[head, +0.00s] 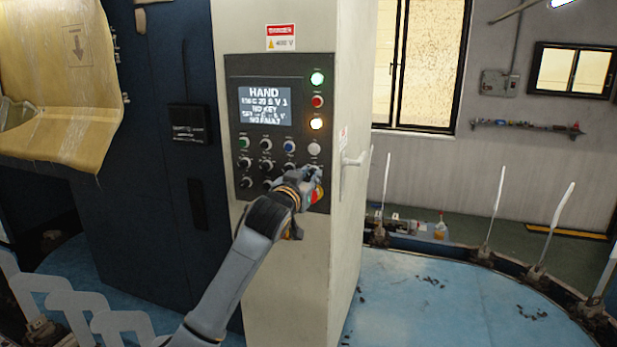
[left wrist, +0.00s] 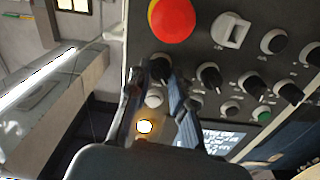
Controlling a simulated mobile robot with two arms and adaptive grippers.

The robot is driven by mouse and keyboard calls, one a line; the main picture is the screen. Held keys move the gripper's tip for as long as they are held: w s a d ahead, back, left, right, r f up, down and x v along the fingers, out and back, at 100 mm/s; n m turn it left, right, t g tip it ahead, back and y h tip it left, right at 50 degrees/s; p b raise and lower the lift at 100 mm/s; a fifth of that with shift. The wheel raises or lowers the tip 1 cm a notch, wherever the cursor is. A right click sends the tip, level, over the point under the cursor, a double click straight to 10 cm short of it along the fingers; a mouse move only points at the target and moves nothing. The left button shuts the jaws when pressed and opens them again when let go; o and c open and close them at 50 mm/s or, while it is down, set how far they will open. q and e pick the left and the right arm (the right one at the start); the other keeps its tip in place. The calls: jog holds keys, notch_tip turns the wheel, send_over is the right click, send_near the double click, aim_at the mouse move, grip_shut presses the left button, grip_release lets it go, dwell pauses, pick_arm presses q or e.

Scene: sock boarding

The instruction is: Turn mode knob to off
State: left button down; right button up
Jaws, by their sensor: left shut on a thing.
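The control panel (head: 234,100) is on the front of a beige cabinet, and its screen (head: 264,106) reads "HAND" on top. My left gripper (head: 312,174) is at the panel's lower right. In the left wrist view its two fingers (left wrist: 153,88) stand on either side of a black knob (left wrist: 160,66) and are shut on it. The gripper hides this knob in the head view. I cannot tell the knob's pointer angle or read its label. My right gripper is not in view.
A red mushroom button (left wrist: 171,20) sits close beside the held knob. Several other black knobs (left wrist: 209,75) and lit buttons (head: 316,124) are close by. A handle (head: 356,158) sticks out from the cabinet's right side.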

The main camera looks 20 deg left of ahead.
pick_arm(q)
jog(key=m, duration=0.4)
jog(key=shift+m, duration=1.7)
jog(key=shift+d, duration=0.1)
jog(key=c, duration=1.2)
grip_release()
jog(key=shift+o, duration=0.2)
jog(key=shift+s, duration=0.15)
jog(key=s, duration=1.1)
jog(key=shift+s+a, duration=0.25)
jog(key=shift+s, duration=0.1)
jog(key=shift+f, duration=0.1)
